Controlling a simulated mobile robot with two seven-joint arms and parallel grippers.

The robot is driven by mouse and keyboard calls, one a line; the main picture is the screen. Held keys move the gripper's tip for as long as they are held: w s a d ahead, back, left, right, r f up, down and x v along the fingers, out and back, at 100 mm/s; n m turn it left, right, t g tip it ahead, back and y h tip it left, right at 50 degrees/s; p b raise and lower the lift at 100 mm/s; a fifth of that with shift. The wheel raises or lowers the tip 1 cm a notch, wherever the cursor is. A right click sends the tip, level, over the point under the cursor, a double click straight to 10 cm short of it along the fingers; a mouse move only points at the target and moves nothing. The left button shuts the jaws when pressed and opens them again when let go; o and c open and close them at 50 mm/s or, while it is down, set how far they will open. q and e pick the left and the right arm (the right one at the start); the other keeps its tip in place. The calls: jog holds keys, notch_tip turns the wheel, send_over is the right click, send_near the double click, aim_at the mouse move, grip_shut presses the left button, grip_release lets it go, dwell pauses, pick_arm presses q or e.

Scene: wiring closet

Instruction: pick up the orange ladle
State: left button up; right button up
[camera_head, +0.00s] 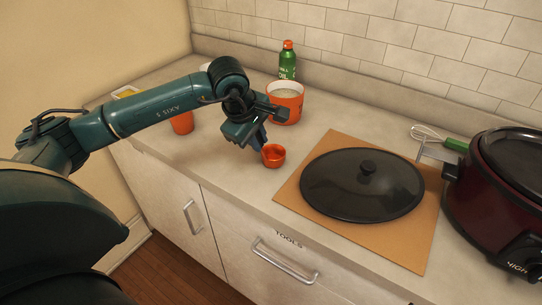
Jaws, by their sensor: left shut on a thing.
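The orange ladle (273,155) is near the middle of the counter, left of the brown board. Its small round bowl shows clearly. Most of its handle is hidden by my left gripper (258,141), which points down just left of and above the bowl. The left gripper is shut on the ladle. I cannot tell whether the bowl touches the counter. My right gripper is not in view.
An orange pot (286,104) and a green bottle (288,62) stand behind the gripper. An orange cup (182,122) is left, under my arm. A black lid (362,185) lies on the brown board (388,240). A whisk (440,137) and a dark red cooker (490,205) are right.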

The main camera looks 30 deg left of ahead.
pick_arm(q)
grip_shut()
jog(key=shift+r, duration=0.25)
notch_tip(320, 180, up, 10)
jog(key=shift+f+b, duration=0.2)
jog(key=shift+b, duration=0.55)
dwell(0.5)
